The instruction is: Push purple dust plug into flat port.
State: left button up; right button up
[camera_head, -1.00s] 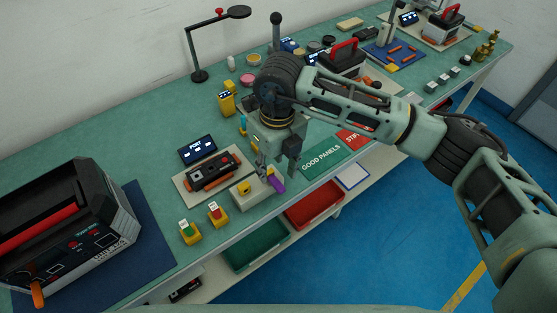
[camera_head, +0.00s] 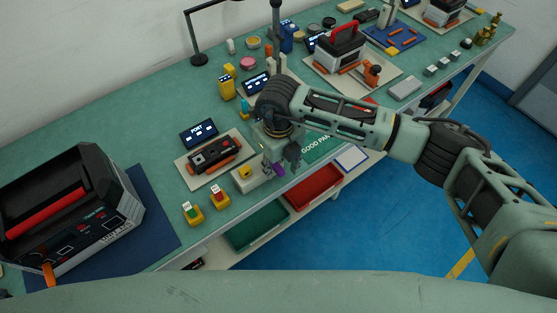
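The purple dust plug (camera_head: 279,171) shows as a small purple patch at the right end of a pale block (camera_head: 247,184) near the table's front edge. My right gripper (camera_head: 280,162) points down over that end and partly hides the plug. Its fingers are at the plug, but I cannot tell whether they are closed on it. A black device with orange parts (camera_head: 213,157) lies on a light mat to the left, with a display reading PORT (camera_head: 199,133) behind it. The flat port cannot be made out. My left gripper is not in view.
Two yellow blocks with red and green tops (camera_head: 218,194) stand left of the pale block. A large black unit (camera_head: 70,205) sits far left. The GOOD PANELS mat (camera_head: 318,148) is right of the gripper. Red (camera_head: 314,187) and green bins are below the table edge.

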aim_at(278, 168)
jog(key=shift+c, duration=0.5)
grip_shut()
jog(key=shift+o, duration=0.5)
grip_release()
jog(key=shift+r, duration=0.1)
notch_tip(278, 168, up, 6)
jog(key=shift+r+b, duration=0.1)
jog(key=shift+b, duration=0.9)
jog(key=shift+r, duration=0.75)
